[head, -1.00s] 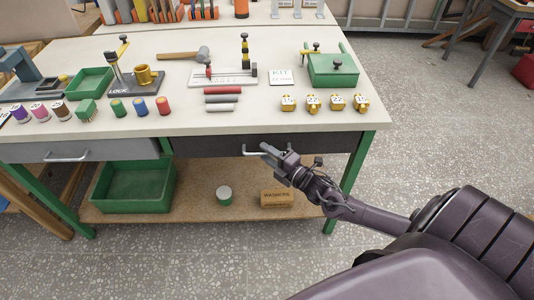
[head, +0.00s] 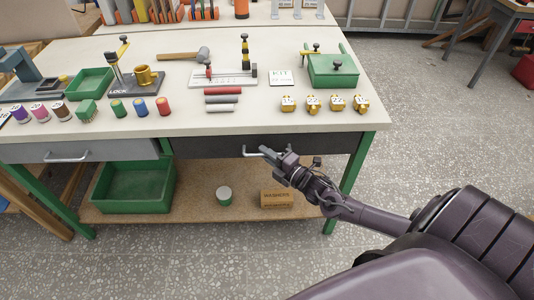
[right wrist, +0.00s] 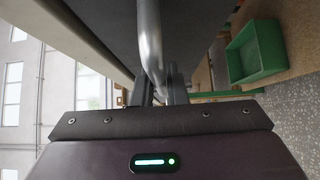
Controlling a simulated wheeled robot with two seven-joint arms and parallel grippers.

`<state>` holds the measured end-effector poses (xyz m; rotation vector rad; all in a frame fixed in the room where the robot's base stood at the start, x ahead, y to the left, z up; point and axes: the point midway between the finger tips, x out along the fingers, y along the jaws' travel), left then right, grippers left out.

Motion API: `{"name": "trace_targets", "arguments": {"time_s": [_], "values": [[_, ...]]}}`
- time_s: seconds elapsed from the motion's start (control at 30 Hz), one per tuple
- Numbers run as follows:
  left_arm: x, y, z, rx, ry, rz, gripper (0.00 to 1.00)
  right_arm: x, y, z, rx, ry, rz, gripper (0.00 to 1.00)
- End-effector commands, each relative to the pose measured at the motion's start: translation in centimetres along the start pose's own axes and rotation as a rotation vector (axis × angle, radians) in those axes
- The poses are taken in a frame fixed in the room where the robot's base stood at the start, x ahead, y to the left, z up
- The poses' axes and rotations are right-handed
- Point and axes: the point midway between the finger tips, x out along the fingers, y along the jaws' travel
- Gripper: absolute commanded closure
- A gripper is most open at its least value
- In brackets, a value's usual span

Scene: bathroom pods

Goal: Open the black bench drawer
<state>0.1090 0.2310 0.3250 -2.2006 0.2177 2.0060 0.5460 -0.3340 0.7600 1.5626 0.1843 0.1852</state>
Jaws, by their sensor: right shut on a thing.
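The black bench drawer (head: 215,147) is under the right part of the bench top. Its front looks about flush with the bench edge, and I cannot tell whether it stands slightly out. Its metal bar handle (head: 250,153) shows on the front, and in the right wrist view the handle (right wrist: 150,42) runs down between the fingers. My right gripper (head: 268,153) is shut on the handle, at its right part. The fingers (right wrist: 160,92) show in the right wrist view on both sides of the bar. My left gripper is not in view.
A grey drawer (head: 100,150) is to the left. Below are a green bin (head: 133,205), a small can (head: 224,195) and a cardboard box (head: 277,199) on the lower shelf (head: 190,212). A green leg (head: 350,175) stands right of the drawer. Floor in front is clear.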

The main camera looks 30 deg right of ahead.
Motion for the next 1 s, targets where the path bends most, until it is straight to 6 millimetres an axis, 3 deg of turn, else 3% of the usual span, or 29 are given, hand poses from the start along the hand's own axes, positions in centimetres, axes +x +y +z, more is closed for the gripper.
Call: {"name": "trace_targets", "arguments": {"time_s": [0.27,0.6,0.8,1.0], "values": [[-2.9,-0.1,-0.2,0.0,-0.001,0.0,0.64,-3.4,0.3,-3.5,0.007,0.001,-0.008,1.0],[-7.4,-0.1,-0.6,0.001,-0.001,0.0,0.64,-11.3,0.4,-11.3,0.009,0.001,-0.009,1.0],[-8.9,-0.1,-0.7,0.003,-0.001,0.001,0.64,-15.4,0.2,-15.4,0.007,0.001,-0.007,1.0],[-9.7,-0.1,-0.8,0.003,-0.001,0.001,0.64,-18.3,0.1,-18.3,0.004,0.001,-0.005,1.0]]}}
